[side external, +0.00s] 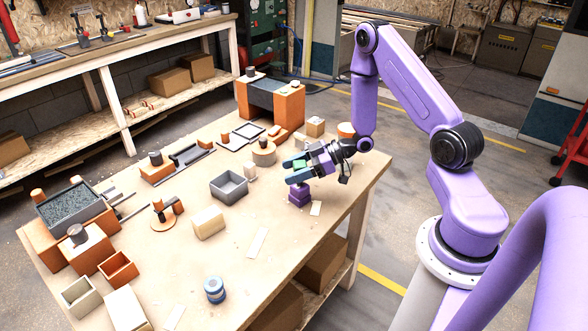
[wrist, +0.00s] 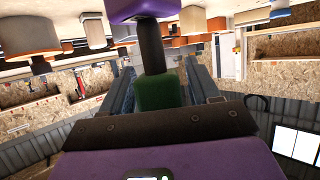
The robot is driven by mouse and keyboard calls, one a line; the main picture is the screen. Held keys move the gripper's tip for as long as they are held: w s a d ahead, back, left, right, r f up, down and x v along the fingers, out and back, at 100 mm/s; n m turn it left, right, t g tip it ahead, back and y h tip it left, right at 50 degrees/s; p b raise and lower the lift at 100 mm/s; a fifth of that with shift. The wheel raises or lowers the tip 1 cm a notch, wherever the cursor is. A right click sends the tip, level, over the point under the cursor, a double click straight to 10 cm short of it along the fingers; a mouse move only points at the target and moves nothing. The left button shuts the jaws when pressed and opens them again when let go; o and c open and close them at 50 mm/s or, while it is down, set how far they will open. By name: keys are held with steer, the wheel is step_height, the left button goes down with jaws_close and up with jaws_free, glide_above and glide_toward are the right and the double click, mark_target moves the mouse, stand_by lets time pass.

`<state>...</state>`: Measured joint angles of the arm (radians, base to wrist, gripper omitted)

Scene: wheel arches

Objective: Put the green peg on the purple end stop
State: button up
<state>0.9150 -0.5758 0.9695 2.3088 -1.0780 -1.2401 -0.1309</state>
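The purple end stop (side external: 299,196) stands on the table near its right side in the side external view. My gripper (side external: 292,171) is level just above it, fingers pointing left. The green peg (side external: 300,163) shows between the fingers. In the wrist view, which is upside down, the green block of the peg (wrist: 160,94) sits between my two dark fingers, which appear to touch its sides. A dark round shaft (wrist: 152,48) runs from it to the purple end stop (wrist: 142,9). I cannot tell whether the shaft only meets the stop or enters it.
A grey open bin (side external: 229,188) and a small pale block (side external: 250,172) stand left of my gripper. A cream block (side external: 208,223) and a blue jar (side external: 214,290) are nearer the front. An orange and grey arch (side external: 270,100) stands behind. The front right tabletop is mostly clear.

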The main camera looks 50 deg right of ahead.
mark_target(299, 165)
steer(key=shift+r, duration=0.1)
steer(key=shift+d+r, duration=0.1)
steer(key=shift+r, duration=0.05)
steer(key=v, duration=1.2)
steer(key=w+a+g+h, duration=0.1)
steer(key=a, duration=0.1)
steer(key=w+a+n+g+h, duration=0.1)
steer(key=a+h, duration=0.1)
steer(key=w+a+n+g+h, duration=0.1)
steer(key=w+a, duration=0.1)
steer(key=shift+w+h, duration=0.15)
steer(key=shift+h, duration=0.25)
steer(key=s+a+r+g+h, duration=0.1)
steer(key=s+a+r+h, duration=0.25)
steer(key=a, duration=0.35)
steer(key=s+a+r+g, duration=0.2)
steer(key=s+a+r, duration=0.1)
steer(key=s, duration=0.7)
steer(key=s+a+r+n+g, duration=0.1)
steer(key=s+a+r+g, duration=0.2)
steer(key=s, duration=0.7)
steer(key=shift+s+r+n+h, duration=0.3)
steer(key=shift+s+r+h, duration=0.1)
steer(key=shift+r+h, duration=0.1)
